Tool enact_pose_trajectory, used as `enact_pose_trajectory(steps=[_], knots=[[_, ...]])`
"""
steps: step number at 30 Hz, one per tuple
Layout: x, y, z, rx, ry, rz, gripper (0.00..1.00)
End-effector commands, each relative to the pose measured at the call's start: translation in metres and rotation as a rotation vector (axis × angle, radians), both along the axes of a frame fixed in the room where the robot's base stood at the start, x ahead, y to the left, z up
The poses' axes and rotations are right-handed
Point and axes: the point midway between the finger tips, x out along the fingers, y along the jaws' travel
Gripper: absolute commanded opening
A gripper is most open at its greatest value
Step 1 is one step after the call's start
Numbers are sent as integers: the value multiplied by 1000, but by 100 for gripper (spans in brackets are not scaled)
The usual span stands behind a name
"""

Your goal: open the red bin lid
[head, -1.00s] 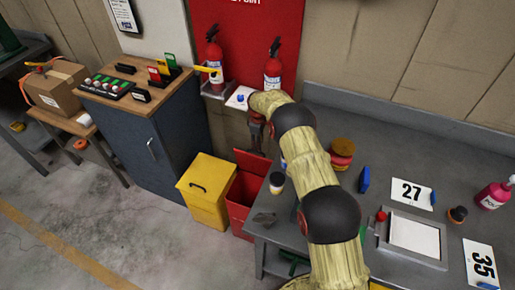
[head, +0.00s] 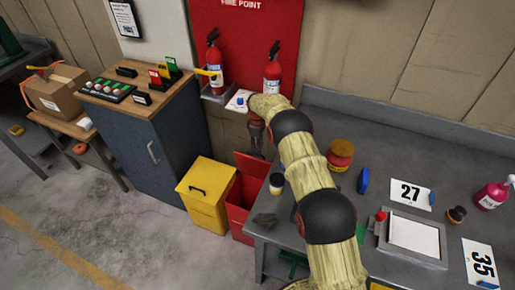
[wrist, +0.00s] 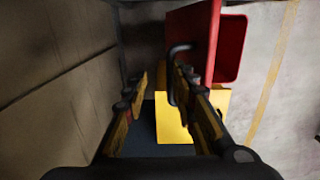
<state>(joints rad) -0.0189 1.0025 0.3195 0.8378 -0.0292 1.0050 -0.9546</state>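The red bin (head: 241,218) stands on the floor between the yellow bin and the grey bench. Its red lid (head: 250,165) is raised, standing steeply at the wall side, and the bin's mouth is uncovered. In the wrist view the lid (wrist: 192,30) shows at upper centre with a dark handle (wrist: 173,75), and the open bin (wrist: 232,48) lies to its right. My gripper (head: 257,150) points down behind the raised lid. In the wrist view my gripper (wrist: 160,78) has its fingers apart. The handle is close to the right finger; I cannot tell whether they touch.
The closed yellow bin (head: 205,197) stands left of the red bin, beside a blue cabinet (head: 150,140). The grey bench (head: 330,245) is on the right, with a small jar (head: 277,184) near its edge. Floor in front is clear.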

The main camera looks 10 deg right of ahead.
Motion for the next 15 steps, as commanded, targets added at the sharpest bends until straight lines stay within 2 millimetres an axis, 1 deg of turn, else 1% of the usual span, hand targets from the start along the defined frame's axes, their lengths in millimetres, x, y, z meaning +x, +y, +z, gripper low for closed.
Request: enact_pose_trajectory(steps=[1, 5, 15], knots=[[34, -15, 39, -10, -92, 5, 27], [32, -13, 45, -10, -89, 6, 27], [11, -1, 83, -10, -52, 7, 27]])
